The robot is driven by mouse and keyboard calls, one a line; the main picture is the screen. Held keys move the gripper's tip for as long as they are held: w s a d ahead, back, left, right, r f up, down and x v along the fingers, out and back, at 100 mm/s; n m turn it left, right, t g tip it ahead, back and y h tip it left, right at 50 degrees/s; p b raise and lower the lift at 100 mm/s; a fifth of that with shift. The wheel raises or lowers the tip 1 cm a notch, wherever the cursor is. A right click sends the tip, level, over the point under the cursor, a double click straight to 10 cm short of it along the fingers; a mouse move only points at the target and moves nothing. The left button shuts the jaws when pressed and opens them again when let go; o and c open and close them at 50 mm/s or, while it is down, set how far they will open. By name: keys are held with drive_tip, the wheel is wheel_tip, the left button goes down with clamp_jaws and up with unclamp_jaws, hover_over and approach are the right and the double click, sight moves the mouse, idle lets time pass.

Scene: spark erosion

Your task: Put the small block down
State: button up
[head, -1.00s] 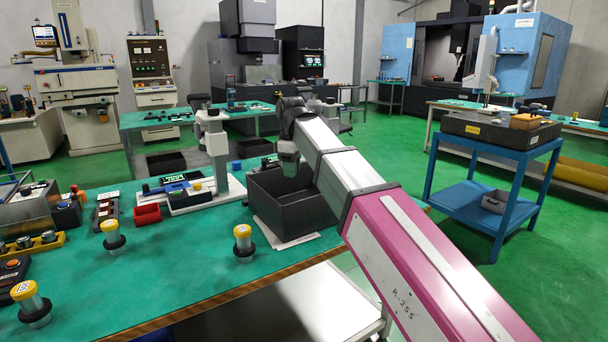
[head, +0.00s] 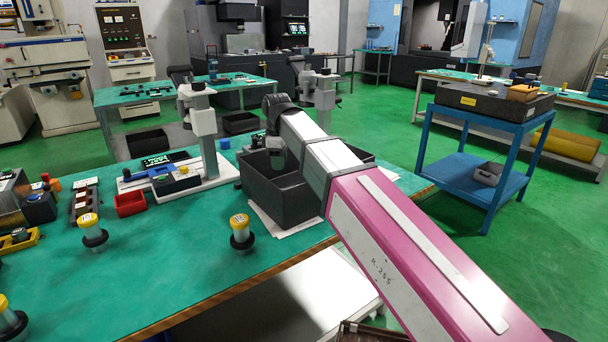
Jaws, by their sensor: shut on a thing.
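My gripper (head: 276,158) hangs from the end of my arm, pointing down at the black open bin (head: 290,208) on the green table. Its lower part shows against the inside of the bin, near the back left. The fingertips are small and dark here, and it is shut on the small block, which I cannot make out. I cannot tell whether the block touches the bin floor. A small blue block (head: 225,143) lies on the table behind the bin, apart from my gripper.
Sheets of paper (head: 262,219) lie under the bin. A grey stand (head: 201,122) rises left of it. Yellow-capped jars (head: 240,232) and a red tray (head: 130,203) stand on the table (head: 170,260). A blue cart (head: 485,182) stands to the right.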

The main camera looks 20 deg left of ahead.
drive_tip(key=w+d+f, duration=0.1)
drive_tip(key=d, duration=0.1)
drive_tip(key=w+d+f, duration=0.3)
drive_tip(key=d, duration=0.1)
drive_tip(key=shift+w+d+f, duration=0.3)
drive_tip(key=shift+w+f, duration=0.1)
drive_tip(key=shift+f, duration=2.05)
drive_tip(key=shift+f, duration=0.15)
drive_tip(key=o, duration=0.9)
wheel_tip(320, 180, up, 12)
